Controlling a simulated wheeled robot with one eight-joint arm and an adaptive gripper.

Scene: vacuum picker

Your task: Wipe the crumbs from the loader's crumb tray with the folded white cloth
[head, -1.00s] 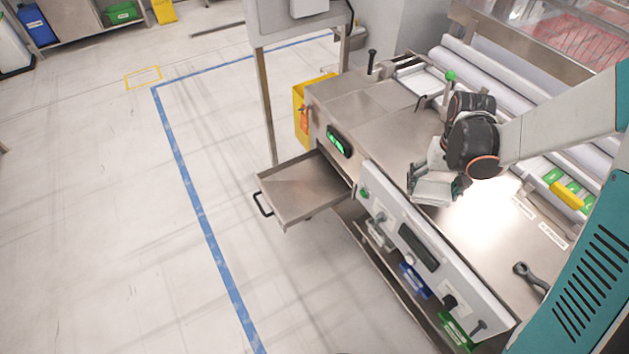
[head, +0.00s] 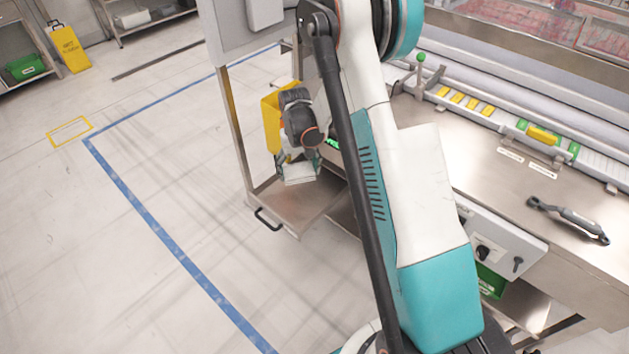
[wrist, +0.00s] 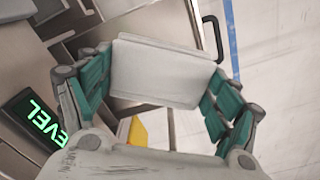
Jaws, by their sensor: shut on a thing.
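The folded white cloth (head: 300,173) is in my gripper (head: 297,163), which is over the back part of the pulled-out metal crumb tray (head: 290,208). In the wrist view the cloth (wrist: 155,75) is a flat pale rectangle between the teal fingers of my gripper (wrist: 163,72), which are shut on its two sides. The tray (wrist: 178,28) shows behind the cloth, with its black handle (wrist: 213,38) at the top right. I cannot tell whether the cloth touches the tray. Crumbs cannot be made out; the cloth and gripper hide part of the tray.
My arm covers much of the loader front. The loader's green display (wrist: 42,118) is close beside my gripper. A yellow bin (head: 271,118) stands behind the tray by a metal post (head: 232,120). A dark tool (head: 570,218) lies on the loader top. The floor left of the tray is clear.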

